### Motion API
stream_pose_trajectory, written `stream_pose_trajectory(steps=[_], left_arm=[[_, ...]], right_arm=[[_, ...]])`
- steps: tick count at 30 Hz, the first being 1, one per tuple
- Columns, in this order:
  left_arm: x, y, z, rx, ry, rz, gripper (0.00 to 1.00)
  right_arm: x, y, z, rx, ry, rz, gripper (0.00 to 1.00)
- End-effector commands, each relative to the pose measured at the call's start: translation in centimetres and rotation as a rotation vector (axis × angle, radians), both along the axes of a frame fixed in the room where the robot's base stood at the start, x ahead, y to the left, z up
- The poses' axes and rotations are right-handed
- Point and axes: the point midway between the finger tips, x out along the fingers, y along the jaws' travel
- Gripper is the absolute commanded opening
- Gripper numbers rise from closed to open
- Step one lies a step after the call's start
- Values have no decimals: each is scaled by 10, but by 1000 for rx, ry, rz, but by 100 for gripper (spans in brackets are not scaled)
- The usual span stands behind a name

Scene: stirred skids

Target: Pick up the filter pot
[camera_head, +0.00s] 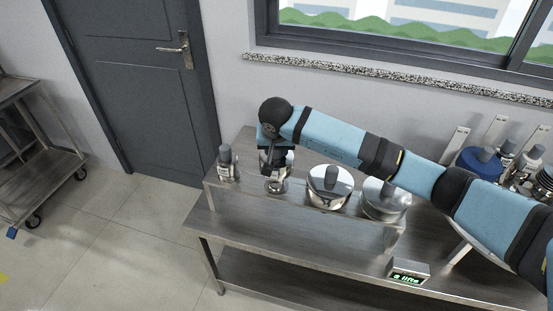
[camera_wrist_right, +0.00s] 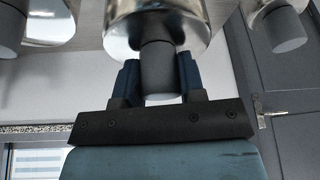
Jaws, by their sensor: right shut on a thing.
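The filter pot, which I take to be the small shiny metal pot (camera_head: 277,186) under my right gripper, is at the left part of the raised metal shelf. My right gripper (camera_head: 274,166) points down over it. In the right wrist view, the pot's metal body (camera_wrist_right: 160,22) has a grey knob, and the fingers of the gripper (camera_wrist_right: 160,80) are shut on both sides of that knob. The arm and gripper hide the pot's top in the head view. I cannot tell whether its base touches the shelf. My left gripper is not in view.
A small metal container with a grey top (camera_head: 228,165) stands left of the pot. Two larger lidded pots (camera_head: 329,187) (camera_head: 386,199) stand to its right. The bench (camera_head: 300,240) has a small green-lit display (camera_head: 408,272) at its front. More vessels (camera_head: 478,165) stand at the right.

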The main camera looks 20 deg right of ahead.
Motion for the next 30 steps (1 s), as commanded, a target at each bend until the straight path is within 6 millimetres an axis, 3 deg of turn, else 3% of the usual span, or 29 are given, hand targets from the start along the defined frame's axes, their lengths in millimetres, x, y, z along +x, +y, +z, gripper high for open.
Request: stream_pose_trajectory(steps=[9, 15, 21, 30], left_arm=[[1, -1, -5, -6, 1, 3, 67], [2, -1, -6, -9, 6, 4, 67], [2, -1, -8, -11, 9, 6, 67], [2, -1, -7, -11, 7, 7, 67]], right_arm=[[1, 0, 89, -1, -8, 1, 0], [1, 0, 128, 0, -4, 1, 0], [0, 0, 145, 1, -1, -1, 0], [0, 0, 148, 1, 0, -1, 0]])
